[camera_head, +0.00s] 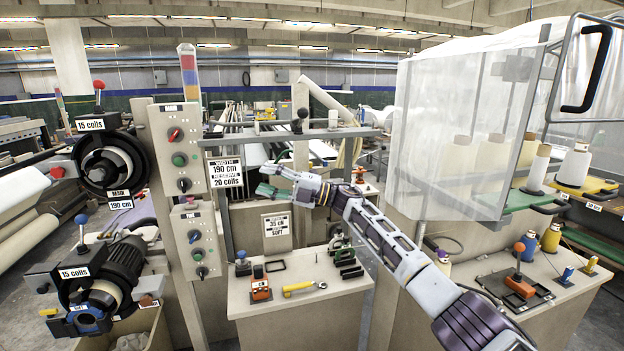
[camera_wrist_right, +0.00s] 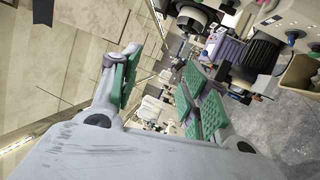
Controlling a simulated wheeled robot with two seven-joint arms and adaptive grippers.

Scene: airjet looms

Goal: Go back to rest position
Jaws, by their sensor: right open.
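My right arm comes in from the lower right in the head view and reaches up and left over the small work table. The right wrist view shows the two fingers (camera_wrist_right: 162,76) wide apart, with loom parts and floor beyond. My left gripper is in neither view.
The work table (camera_head: 330,305) below carries a yellow wrench (camera_head: 304,288) and an orange-topped block (camera_head: 260,289). A control post with knobs (camera_head: 178,150) stands left, beside two dark reel units (camera_head: 108,163). A plastic-draped cage (camera_head: 450,130) and a right-hand table (camera_head: 560,295) flank my arm.

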